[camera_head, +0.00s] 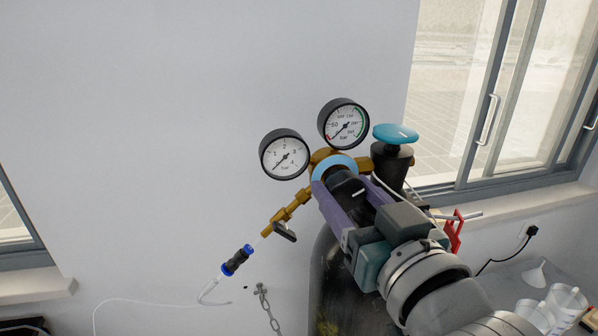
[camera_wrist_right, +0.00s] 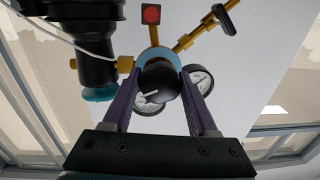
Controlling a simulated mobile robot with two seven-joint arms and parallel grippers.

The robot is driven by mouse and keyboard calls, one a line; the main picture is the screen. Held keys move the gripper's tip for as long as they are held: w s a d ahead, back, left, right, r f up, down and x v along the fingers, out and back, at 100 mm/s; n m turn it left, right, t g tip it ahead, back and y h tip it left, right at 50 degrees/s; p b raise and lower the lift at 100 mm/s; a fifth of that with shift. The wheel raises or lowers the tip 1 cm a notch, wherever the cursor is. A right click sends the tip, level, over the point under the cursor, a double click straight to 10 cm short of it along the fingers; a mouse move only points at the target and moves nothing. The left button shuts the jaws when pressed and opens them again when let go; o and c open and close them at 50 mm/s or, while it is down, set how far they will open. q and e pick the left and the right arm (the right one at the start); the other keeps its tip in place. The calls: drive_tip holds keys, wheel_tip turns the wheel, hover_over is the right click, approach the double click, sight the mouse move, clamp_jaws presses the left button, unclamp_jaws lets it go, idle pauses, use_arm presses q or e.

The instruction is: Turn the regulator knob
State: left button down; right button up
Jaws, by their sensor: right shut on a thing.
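The regulator knob (camera_head: 346,186) is black with a white mark, at the front of a brass regulator with a light blue ring (camera_head: 338,165). My right gripper (camera_head: 340,188) comes in from the lower right, its purple fingers on either side of the knob. In the right wrist view the knob (camera_wrist_right: 159,82) sits between the two fingers of the right gripper (camera_wrist_right: 158,92), which is shut on it. The white mark on the knob shows there too. The low gauge (camera_head: 285,154) and the high gauge (camera_head: 344,124) both show above the regulator. My left gripper is not in view.
A dark gas cylinder (camera_head: 335,285) stands below the regulator. A blue valve handwheel (camera_head: 395,134) is to the right. A brass outlet with a small lever (camera_head: 285,232) and blue-black connector (camera_head: 237,261) runs lower left. Beakers (camera_head: 565,302) stand at the lower right. The wall to the left is clear.

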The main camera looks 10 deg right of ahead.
drive_tip(key=shift+a+r+n, duration=0.1)
drive_tip(key=shift+n, duration=1.1)
drive_tip(key=n, duration=0.3)
drive_tip(key=shift+n+p, duration=0.3)
drive_tip(key=shift+p, duration=0.1)
drive_tip(key=n, duration=0.4)
drive_tip(key=shift+g+h, duration=0.3)
drive_tip(key=shift+n, duration=0.6)
drive_tip(key=o, duration=1.4)
drive_tip(key=shift+c, duration=0.2)
